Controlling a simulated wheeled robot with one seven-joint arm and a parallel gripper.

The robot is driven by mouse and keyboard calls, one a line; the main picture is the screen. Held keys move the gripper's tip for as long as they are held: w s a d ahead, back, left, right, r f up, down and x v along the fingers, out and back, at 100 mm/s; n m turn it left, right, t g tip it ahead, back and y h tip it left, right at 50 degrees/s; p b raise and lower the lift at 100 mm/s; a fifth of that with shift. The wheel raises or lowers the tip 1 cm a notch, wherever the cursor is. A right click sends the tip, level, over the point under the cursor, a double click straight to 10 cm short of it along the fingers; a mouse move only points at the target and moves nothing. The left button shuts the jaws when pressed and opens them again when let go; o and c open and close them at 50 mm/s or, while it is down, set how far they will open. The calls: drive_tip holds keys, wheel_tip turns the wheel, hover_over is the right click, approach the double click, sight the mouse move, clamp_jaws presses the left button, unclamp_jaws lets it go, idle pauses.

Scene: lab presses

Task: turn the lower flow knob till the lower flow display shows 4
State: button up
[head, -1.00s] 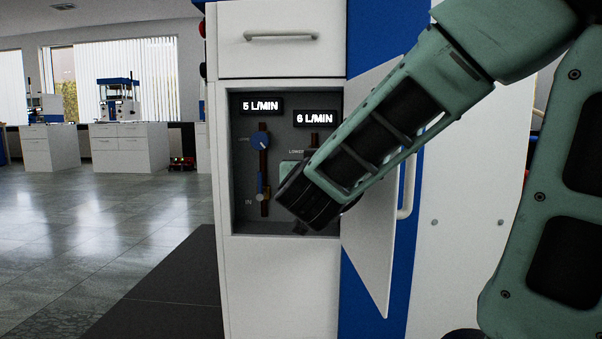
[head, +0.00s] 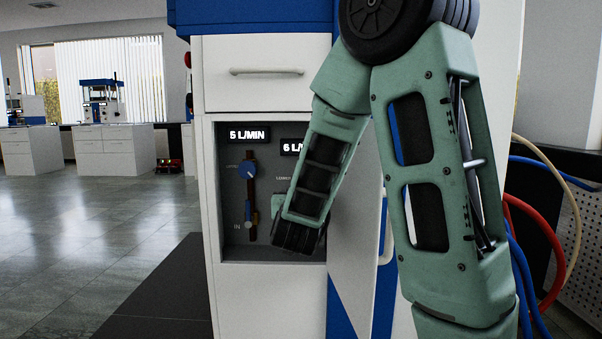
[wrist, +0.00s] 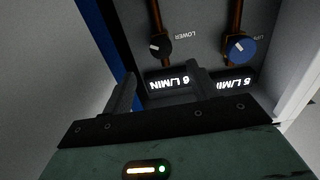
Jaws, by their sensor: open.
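The lower flow knob (wrist: 158,46) is a black dial under the LOWER label in the wrist view. The lower flow display (wrist: 168,82) reads 6 L/MIN; part of it also shows in the head view (head: 292,147). My gripper (wrist: 160,70) is open and empty, its two fingertips apart on either side of the lower display. The lower knob lies beyond the fingertips, roughly between their lines; I see no contact. In the head view my arm hides the lower knob and the fingertips.
The blue upper knob (head: 246,170) and the upper display (head: 248,134), reading 5 L/MIN, are beside it in the recess. The open cabinet door (head: 352,262) stands right of the recess. Coloured hoses (head: 519,225) hang at right.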

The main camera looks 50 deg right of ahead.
drive_tip(key=shift+w+d+r+p, duration=0.2)
drive_tip(key=shift+d+p, duration=0.1)
drive_tip(key=shift+p, duration=1.9)
drive_tip(key=x, duration=0.8)
drive_tip(key=shift+w+d+f, duration=0.2)
drive_tip(key=shift+w+f, duration=0.05)
drive_tip(key=c, duration=1)
